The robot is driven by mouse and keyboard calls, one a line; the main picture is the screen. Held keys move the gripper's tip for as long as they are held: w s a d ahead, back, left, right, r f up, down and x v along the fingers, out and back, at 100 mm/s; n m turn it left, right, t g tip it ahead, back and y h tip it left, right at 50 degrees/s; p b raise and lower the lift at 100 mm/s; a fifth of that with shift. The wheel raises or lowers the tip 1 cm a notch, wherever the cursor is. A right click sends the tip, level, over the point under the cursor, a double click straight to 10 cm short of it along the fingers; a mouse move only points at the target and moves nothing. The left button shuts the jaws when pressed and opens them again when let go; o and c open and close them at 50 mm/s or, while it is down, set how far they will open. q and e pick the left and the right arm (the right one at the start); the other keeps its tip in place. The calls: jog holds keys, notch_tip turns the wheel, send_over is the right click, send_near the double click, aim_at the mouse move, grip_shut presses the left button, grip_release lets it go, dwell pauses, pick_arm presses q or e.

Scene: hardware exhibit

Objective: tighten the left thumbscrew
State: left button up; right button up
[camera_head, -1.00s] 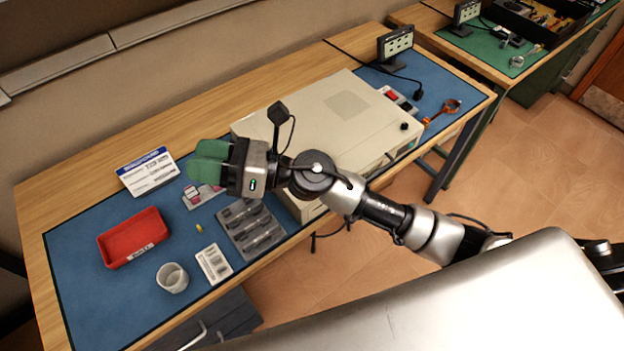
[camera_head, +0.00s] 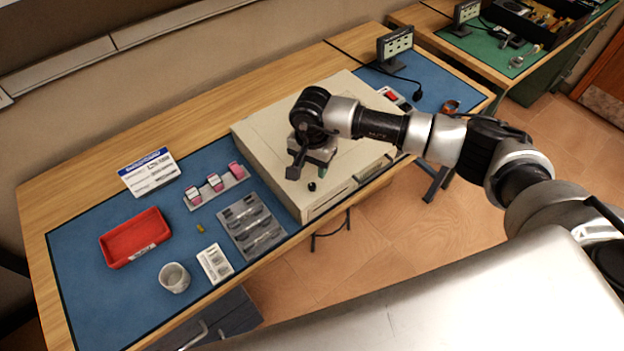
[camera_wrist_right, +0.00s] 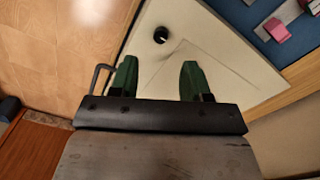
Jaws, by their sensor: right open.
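The beige instrument case (camera_head: 270,150) lies on the blue mat. Its left thumbscrew (camera_head: 312,186), a small black knob, stands near the front left corner of the top panel. It also shows in the right wrist view (camera_wrist_right: 160,35), beyond the fingertips and roughly between their lines. My right gripper (camera_head: 318,160) is above the panel, just behind the knob and apart from it. In the wrist view its green fingers (camera_wrist_right: 158,75) are spread with nothing between them. The second knob at the right is hidden behind my right arm. My left gripper is not in view.
On the mat left of the case are a grey tool tray (camera_head: 252,228), a rack with pink-topped blocks (camera_head: 215,184), a red bin (camera_head: 134,237), a cup (camera_head: 174,277) and a white card (camera_head: 214,263). A small display (camera_head: 395,45) stands behind right.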

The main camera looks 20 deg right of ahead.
aim_at(312, 185)
notch_tip(312, 185, down, 8)
jog(key=shift+r+p, duration=0.15)
jog(key=shift+p, duration=0.7)
jog(key=shift+c, duration=0.4)
grip_shut()
